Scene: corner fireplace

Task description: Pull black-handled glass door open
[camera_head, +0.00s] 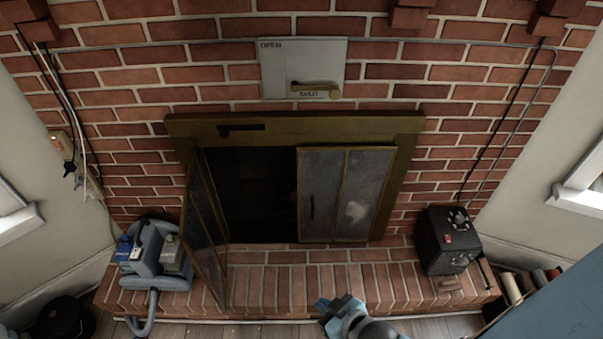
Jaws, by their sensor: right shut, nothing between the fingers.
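The fireplace has glass doors in a brass-coloured frame (295,127). The left glass door (205,230) is swung outward over the hearth, leaving the left half of the dark opening (255,195) uncovered. The right glass door (365,200) is closed across the right half, with a dark upright handle (312,208) near its left edge. My right gripper (338,306) is at the bottom centre, by the front edge of the hearth. It is shut and empty, apart from both doors. My left gripper is not in view.
A blue-grey carrier (158,262) with a hose stands on the hearth at left. A black box (447,240) with knobs stands at right. The brick hearth (300,285) between them is mostly clear. A dark bucket (62,318) is at lower left.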

